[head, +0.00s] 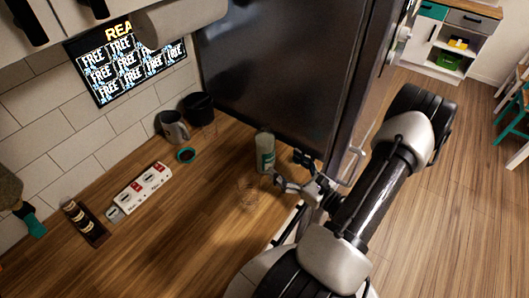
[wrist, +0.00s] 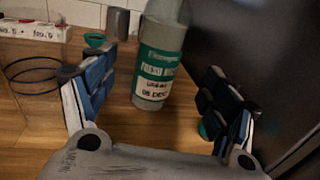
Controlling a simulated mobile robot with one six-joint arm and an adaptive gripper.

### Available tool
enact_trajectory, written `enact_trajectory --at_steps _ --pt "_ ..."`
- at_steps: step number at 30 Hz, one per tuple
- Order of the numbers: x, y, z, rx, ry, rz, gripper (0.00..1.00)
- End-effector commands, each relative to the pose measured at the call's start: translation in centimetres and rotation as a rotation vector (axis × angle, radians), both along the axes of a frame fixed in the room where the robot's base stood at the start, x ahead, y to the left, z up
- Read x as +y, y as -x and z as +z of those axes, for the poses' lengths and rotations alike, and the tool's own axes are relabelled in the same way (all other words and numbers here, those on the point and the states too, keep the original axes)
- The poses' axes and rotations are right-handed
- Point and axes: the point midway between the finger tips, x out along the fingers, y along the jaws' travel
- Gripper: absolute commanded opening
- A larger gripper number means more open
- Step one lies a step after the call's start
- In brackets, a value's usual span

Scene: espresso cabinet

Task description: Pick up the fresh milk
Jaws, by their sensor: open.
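The fresh milk is a pale bottle (head: 265,152) with a green label, upright on the wooden counter beside the dark fridge. It also shows in the wrist view (wrist: 160,55), where its label reads "fresh milk" and its top is cut off. My gripper (head: 293,172) is just to the right of and nearer than the bottle in the head view. In the wrist view my gripper (wrist: 154,98) is open, with one blue-padded finger on each side and the bottle between and beyond them. I see no finger touching it.
A clear glass (head: 249,191) stands near the bottle; in the wrist view it shows behind the left finger. The dark fridge (head: 275,60) rises close behind and right. A grey mug (head: 174,127), teal-rimmed cup (head: 186,155) and white box (head: 140,188) stand left.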

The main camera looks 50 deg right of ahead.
Motion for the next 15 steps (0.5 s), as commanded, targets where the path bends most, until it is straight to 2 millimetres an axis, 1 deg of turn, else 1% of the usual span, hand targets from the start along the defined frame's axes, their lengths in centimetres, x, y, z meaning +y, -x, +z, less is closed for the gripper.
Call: enact_trajectory --at_steps 1,3,6,11,14,15 --pt "0.0 -1.2 -0.1 0.000 0.002 0.007 0.79" --pt "-0.1 -2.5 0.0 -0.001 0.003 0.006 0.79" --pt "-0.3 -3.8 0.0 0.000 0.001 0.004 0.79" --pt "-0.5 -4.8 0.0 0.000 0.001 0.001 0.79" --pt "-0.6 -5.8 -0.1 -0.001 0.002 0.004 0.79" --pt "-0.6 -6.4 -0.1 -0.001 0.002 0.006 0.79"
